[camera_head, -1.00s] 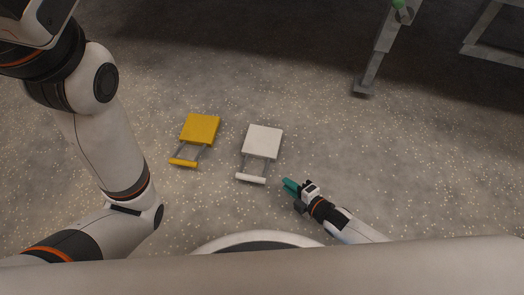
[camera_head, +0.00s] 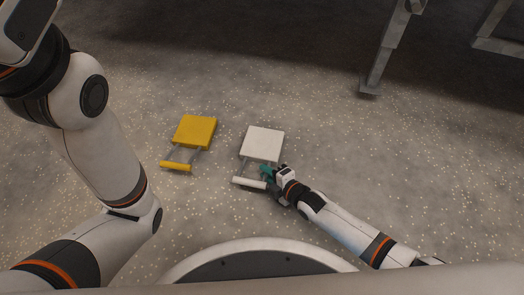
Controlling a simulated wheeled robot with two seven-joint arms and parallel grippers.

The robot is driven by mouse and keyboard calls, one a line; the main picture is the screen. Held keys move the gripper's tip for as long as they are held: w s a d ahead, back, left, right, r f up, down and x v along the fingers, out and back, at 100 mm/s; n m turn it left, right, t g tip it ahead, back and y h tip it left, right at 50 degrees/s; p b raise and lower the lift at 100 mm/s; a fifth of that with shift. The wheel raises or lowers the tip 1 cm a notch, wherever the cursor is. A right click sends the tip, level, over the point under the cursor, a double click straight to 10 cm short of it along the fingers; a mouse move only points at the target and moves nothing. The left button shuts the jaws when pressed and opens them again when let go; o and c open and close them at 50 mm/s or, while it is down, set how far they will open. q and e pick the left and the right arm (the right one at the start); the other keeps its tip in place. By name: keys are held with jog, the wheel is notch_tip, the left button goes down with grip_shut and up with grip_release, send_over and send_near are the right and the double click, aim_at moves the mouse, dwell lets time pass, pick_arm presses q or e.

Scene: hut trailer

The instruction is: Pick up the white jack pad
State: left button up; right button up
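The white jack pad (camera_head: 262,143) lies flat on the ground near the middle of the head view. It is a square plate with a white bar handle (camera_head: 249,183) on two thin rods at its near side. My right gripper (camera_head: 266,172) is at the handle's right end, with its teal fingertips over the right rod between plate and bar. Whether the fingers are open or closed around anything is too small to tell. The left arm comes in from the left, and its gripper is out of the picture.
A yellow jack pad (camera_head: 194,132) of the same shape lies just left of the white one. A grey metal trailer leg (camera_head: 384,58) with a foot plate stands on the ground at the upper right. The speckled ground around the pads is clear.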

jog(key=shift+w+a, duration=0.15)
jog(key=shift+w, duration=0.05)
jog(key=shift+c, duration=0.5)
grip_shut()
dwell(0.6)
